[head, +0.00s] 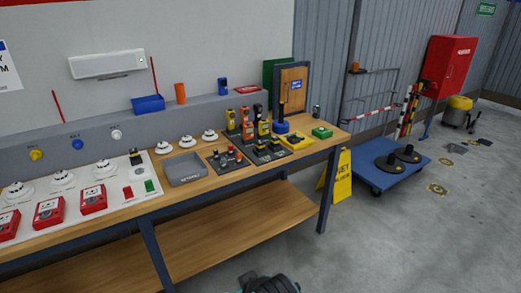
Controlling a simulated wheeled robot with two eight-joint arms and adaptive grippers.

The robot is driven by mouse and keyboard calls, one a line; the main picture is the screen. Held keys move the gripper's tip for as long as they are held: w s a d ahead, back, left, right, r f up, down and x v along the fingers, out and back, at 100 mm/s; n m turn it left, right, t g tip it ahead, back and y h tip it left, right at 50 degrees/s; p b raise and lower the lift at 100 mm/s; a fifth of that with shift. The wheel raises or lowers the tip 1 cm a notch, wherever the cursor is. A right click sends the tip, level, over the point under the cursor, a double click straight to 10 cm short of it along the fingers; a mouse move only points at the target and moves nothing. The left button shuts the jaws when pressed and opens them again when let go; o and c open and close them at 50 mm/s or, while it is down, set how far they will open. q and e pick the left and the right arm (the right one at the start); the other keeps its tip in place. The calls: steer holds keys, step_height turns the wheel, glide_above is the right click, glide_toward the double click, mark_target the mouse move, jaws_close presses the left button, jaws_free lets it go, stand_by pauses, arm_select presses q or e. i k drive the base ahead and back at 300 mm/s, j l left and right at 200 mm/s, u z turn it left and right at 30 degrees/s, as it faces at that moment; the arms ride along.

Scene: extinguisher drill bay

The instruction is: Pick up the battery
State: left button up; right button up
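No battery can be picked out for certain at this size. A small dark upright item (316,112) stands near the right end of the bench, beside a green box (322,132). Orange and yellow handheld devices (247,125) stand upright in dark holders near the bench's right end. A dark tray with red-topped parts (228,158) lies in front of them. A dark rounded part with teal edges (270,284), apparently mine, shows at the bottom edge, well below and apart from the bench top. Neither gripper's fingers show.
The wooden bench (130,219) carries a grey bin (185,168), white detectors and red call points (93,199). A yellow wet-floor sign (342,178) stands at its right end. A blue platform trolley (376,173) is further right. Floor in front is clear.

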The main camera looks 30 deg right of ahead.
mark_target(259, 145)
steer(key=z, duration=1.35)
steer(key=i+z, duration=0.15)
steer(key=i, duration=0.8)
